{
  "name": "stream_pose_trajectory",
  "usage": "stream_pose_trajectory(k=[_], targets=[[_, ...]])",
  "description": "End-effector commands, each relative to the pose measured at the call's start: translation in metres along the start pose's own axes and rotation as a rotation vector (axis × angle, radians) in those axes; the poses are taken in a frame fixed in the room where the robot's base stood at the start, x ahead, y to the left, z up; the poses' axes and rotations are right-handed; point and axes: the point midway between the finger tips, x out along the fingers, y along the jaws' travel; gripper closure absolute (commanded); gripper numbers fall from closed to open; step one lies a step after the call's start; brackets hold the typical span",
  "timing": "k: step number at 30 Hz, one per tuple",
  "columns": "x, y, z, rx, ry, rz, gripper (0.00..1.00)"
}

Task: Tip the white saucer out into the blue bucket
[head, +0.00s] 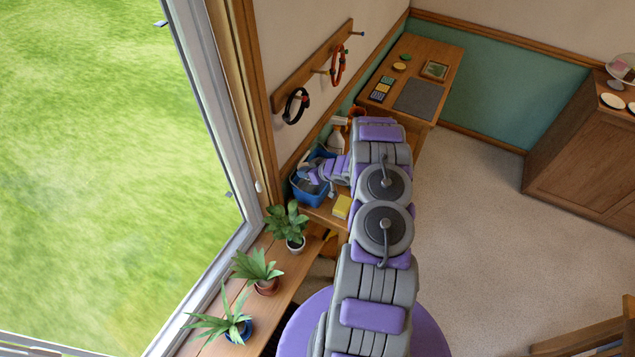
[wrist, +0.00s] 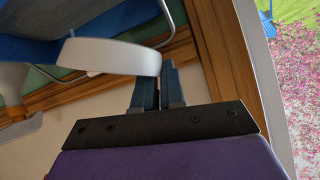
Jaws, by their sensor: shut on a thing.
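The white saucer (wrist: 108,57) shows in the wrist view edge-on, as a pale rounded rim. My gripper (wrist: 157,88) is shut on its right edge. I cannot see the saucer's top face or anything on it. The blue bucket (head: 312,192) stands at the window-side end of the wooden bench in the head view. My gripper (head: 312,176) is over the bucket's mouth there, and the saucer cannot be made out clearly. Blue surfaces at the upper left of the wrist view look like the bucket (wrist: 20,52), close to the saucer.
A spray bottle (head: 337,140) stands just behind the bucket, and a yellow sponge (head: 342,207) lies in front of it. Potted plants (head: 290,226) line the window sill. Collars hang from a wall rack (head: 318,55). Carpet to the right is open.

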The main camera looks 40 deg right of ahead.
Motion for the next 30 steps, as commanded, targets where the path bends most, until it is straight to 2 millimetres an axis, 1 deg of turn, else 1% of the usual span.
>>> stream_pose_trajectory(k=[3, 7, 15, 21, 30], targets=[[-0.0051, 0.0051, -0.0041, 0.025, -0.004, -0.016, 1.00], [-0.0065, 0.0084, -0.0056, 0.047, -0.011, -0.031, 1.00], [-0.0053, 0.0071, -0.0050, 0.051, -0.013, -0.035, 1.00], [-0.0070, 0.0068, -0.0107, 0.092, -0.023, -0.067, 1.00], [-0.0075, 0.0068, -0.0108, 0.107, -0.028, -0.075, 1.00]])
